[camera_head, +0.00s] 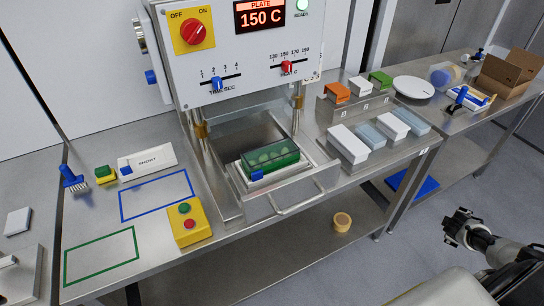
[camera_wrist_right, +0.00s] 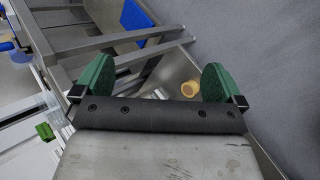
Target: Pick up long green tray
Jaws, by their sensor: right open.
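The long green tray (camera_head: 270,157) holds several pale rounded pieces under what looks like a clear cover. It sits on the pulled-out drawer (camera_head: 287,186) of the sealing machine, with a small blue block (camera_head: 257,175) at its front left corner. My right gripper (camera_head: 460,227) is at the lower right, beyond the bench's front edge and well apart from the tray. In the right wrist view its green fingers (camera_wrist_right: 157,82) are spread with nothing between them. My left gripper is not in view.
The machine's panel (camera_head: 240,50) rises behind the tray. A drawer handle (camera_head: 300,200) sticks out in front. White and pale blue packs (camera_head: 348,143) stand to the right. A yellow button box (camera_head: 189,222) is at left. A tan roll (camera_head: 342,222) lies below the bench.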

